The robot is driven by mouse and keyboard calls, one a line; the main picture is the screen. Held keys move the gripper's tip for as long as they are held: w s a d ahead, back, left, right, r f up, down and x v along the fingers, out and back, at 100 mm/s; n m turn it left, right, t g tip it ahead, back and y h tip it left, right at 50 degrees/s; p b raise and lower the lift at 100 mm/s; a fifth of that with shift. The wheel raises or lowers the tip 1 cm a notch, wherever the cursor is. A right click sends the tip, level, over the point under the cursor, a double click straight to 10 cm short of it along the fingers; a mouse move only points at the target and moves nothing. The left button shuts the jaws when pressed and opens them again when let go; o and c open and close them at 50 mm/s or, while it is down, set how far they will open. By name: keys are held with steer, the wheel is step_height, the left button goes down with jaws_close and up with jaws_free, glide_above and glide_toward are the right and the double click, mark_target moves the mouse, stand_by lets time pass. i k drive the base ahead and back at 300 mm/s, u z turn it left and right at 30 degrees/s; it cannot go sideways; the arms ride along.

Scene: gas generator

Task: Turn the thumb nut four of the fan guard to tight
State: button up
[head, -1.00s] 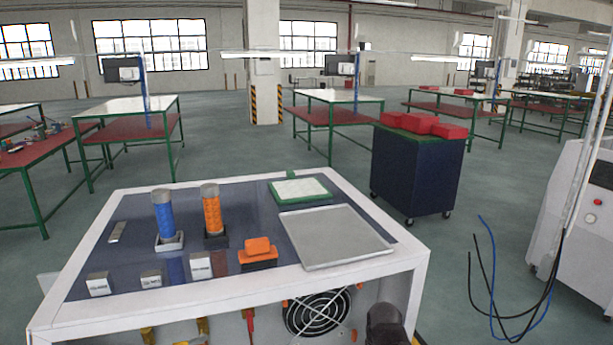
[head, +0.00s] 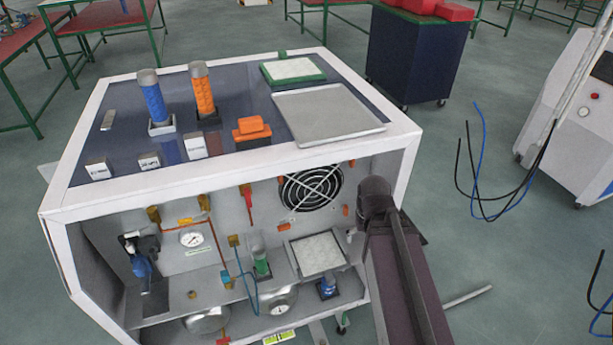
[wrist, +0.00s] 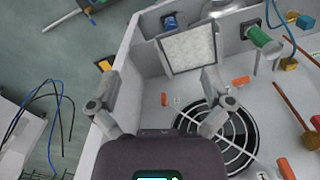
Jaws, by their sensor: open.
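The fan guard (head: 312,188) is a round wire grille over a dark fan on the cabinet's back wall. It also shows in the wrist view (wrist: 226,135), partly covered by my gripper's body. Small orange pieces, likely the thumb nuts, sit around it; one (wrist: 164,99) lies between my fingers in the picture and another (wrist: 241,80) beyond the right finger. A further one (wrist: 286,168) is at the lower right. I cannot tell which is number four. My gripper (wrist: 158,78) is open and empty, its fingers apart. In the head view my arm hides it.
The open cabinet (head: 240,172) has a white frame and a lower shelf. A framed filter panel (head: 316,254), green cylinder (head: 261,262), blue fitting (head: 327,288) and gauge (head: 192,238) are inside. A tray (head: 328,115) lies on top. The right edge post stands close to my arm.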

mark_target(282, 226)
steer(key=u, duration=0.65)
steer(key=k, duration=0.6)
steer(key=z, duration=0.1)
steer(key=i, duration=0.5)
steer(key=u, duration=0.05)
